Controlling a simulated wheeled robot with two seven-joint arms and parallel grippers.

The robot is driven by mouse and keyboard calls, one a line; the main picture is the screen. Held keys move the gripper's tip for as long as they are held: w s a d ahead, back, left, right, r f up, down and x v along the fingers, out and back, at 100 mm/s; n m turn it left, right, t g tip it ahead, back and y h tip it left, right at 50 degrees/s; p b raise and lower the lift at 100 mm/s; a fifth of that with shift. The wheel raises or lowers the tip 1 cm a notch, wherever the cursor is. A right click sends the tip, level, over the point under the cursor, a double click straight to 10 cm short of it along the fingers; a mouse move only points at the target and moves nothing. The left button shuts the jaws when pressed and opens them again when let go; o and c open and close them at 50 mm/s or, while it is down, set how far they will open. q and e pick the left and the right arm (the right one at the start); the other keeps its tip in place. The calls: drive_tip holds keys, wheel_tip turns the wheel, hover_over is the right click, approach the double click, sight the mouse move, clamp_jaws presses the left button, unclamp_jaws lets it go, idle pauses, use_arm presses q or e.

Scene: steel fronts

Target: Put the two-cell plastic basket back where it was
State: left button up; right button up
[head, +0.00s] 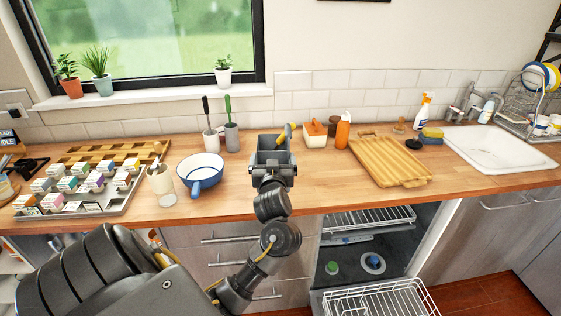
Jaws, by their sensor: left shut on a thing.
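My left gripper (271,165) reaches over the counter from the front, pointing away from me. It is shut on a dark grey, open-topped thing (271,142) that looks like the plastic basket. The gripper hides much of it, and I cannot make out its two cells. It is at the back part of the counter; I cannot tell whether it touches the wood. My right gripper is not in view.
To the right are a white box with an orange top (314,137), an orange bottle (342,131) and a wooden board (388,160). The dishwasher (380,303) below is open.

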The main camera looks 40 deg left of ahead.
use_arm(q)
drive_tip(key=shift+s+d+r, duration=0.25)
drive_tip(key=shift+s+r, duration=0.1)
drive_tip(key=shift+s, duration=0.4)
drive_tip(key=shift+s+d+r, duration=0.2)
drive_tip(key=shift+s+r, duration=0.15)
drive_tip(key=shift+s, duration=0.4)
drive_tip(key=shift+d, duration=0.1)
